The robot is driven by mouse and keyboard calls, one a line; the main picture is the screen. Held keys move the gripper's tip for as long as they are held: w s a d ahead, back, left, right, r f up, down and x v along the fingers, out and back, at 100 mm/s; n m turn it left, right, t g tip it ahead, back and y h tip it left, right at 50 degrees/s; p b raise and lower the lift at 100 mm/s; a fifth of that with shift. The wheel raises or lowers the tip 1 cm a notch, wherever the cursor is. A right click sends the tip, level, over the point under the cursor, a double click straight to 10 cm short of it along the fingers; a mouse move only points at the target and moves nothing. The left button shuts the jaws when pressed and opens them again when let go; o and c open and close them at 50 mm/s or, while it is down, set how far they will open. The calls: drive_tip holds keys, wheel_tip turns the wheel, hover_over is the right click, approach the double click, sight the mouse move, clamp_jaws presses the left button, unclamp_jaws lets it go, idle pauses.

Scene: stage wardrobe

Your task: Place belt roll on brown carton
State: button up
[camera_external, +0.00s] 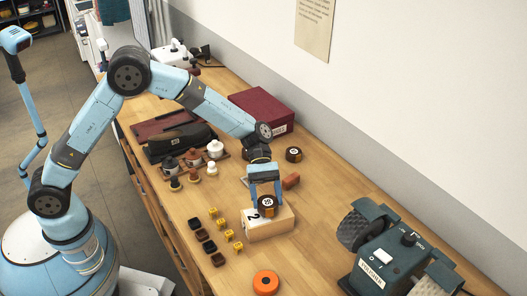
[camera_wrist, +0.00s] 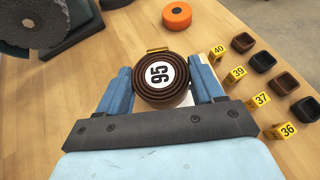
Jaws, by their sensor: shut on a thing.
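The belt roll (camera_external: 267,206) is a dark brown coil with a white label reading 95. In the wrist view, the belt roll (camera_wrist: 161,80) sits between the two blue fingers, label facing the camera. My gripper (camera_external: 266,190) is shut on it; the fingers also show in the wrist view (camera_wrist: 160,88). A light brown carton (camera_external: 270,230) with a white label marked 2 stands on the bench directly below the roll. I cannot tell whether the roll touches the carton's top or hangs just above it. In the wrist view the roll and gripper hide most of the carton.
Yellow numbered markers (camera_external: 226,234) and small dark trays (camera_external: 203,235) stand left of the carton. An orange roll (camera_external: 265,283) lies in front. Another dark roll (camera_external: 293,154) and a reddish block (camera_external: 291,181) lie behind. A grinder-like polisher (camera_external: 385,262) stands right.

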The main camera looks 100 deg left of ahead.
drive_tip(key=shift+f, duration=0.8)
drive_tip(key=o, duration=1.1)
drive_tip(key=shift+f, duration=0.1)
